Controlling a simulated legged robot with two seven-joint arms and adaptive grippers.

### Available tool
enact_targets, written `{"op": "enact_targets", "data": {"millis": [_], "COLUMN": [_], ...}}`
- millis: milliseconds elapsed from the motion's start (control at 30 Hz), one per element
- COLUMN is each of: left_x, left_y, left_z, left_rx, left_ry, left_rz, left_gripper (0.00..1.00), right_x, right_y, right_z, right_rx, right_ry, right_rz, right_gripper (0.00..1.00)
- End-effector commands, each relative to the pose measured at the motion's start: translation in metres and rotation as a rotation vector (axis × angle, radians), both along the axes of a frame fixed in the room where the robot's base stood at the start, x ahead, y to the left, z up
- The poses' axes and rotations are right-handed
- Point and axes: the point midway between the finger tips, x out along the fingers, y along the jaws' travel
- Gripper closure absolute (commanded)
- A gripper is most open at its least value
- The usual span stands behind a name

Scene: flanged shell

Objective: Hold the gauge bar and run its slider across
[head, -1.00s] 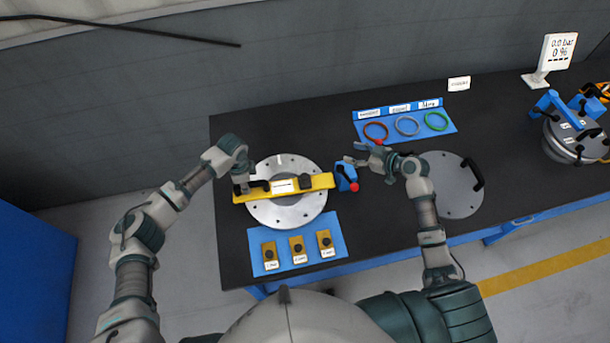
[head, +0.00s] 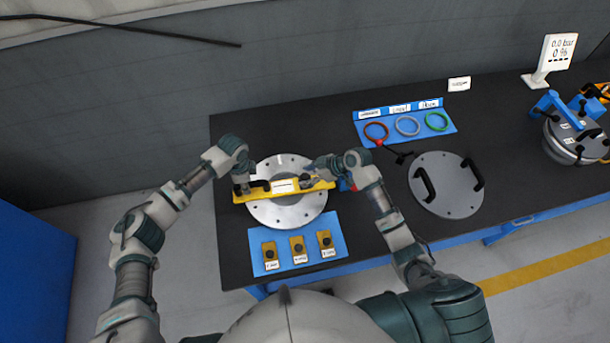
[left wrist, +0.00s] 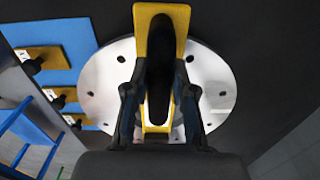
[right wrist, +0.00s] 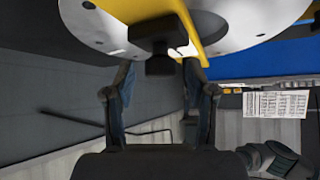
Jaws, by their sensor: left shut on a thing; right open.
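The yellow gauge bar (head: 284,187) lies across the silver flange (head: 290,211), with a white label on its middle. My left gripper (head: 243,183) is shut on the black handle at the bar's left end; the left wrist view shows the handle (left wrist: 160,75) between its fingers. The dark slider (head: 306,181) sits on the right part of the bar. My right gripper (head: 314,172) is at the slider, and in the right wrist view the slider (right wrist: 158,45) shows between its open fingers. Whether the fingers touch it, I cannot tell.
A blue mat (head: 298,246) with several yellow blocks lies in front of the flange. A blue tray (head: 440,120) with red, grey and green rings is behind. A grey lid (head: 446,200) with two handles lies to the right. A display (head: 556,54) stands far right.

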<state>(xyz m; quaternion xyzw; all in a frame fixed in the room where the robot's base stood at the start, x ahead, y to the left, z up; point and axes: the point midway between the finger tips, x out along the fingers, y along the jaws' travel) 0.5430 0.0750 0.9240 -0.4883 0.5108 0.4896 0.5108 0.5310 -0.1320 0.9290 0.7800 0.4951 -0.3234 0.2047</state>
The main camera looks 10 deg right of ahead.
Motion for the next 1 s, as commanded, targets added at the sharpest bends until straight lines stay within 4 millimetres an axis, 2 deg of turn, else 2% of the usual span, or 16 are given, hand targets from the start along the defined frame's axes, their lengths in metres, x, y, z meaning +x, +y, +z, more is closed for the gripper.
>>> {"op": "enact_targets", "data": {"millis": [133,400,467,633,867,1000], "left_x": [-0.001,-0.001,-0.001,-0.001,-0.001,-0.001], "left_y": [0.001,0.000,0.001,0.000,0.000,0.001], "left_z": [-0.001,-0.001,-0.001,-0.001,-0.001,-0.001], "left_rx": [0.002,0.002,0.002,0.002,0.002,0.002], "left_ry": [0.002,0.002,0.002,0.002,0.003,0.003], "left_rz": [0.001,0.001,0.001,0.000,0.000,0.000], "left_gripper": [1.00,1.00,1.00,1.00,1.00,1.00], "right_x": [0.003,0.004,0.004,0.003,0.003,0.003], "right_y": [0.007,0.008,0.008,0.008,0.004,-0.021], "right_z": [-0.008,-0.009,-0.009,-0.009,-0.009,-0.010], "right_rx": [0.002,0.001,0.001,0.001,-0.001,-0.005], "right_ry": [0.001,0.000,0.000,0.000,0.000,0.001], "right_rz": [0.000,0.000,0.000,0.000,-0.001,-0.004], "right_gripper": [0.44,0.44,0.57,0.99,1.00,1.00]}}
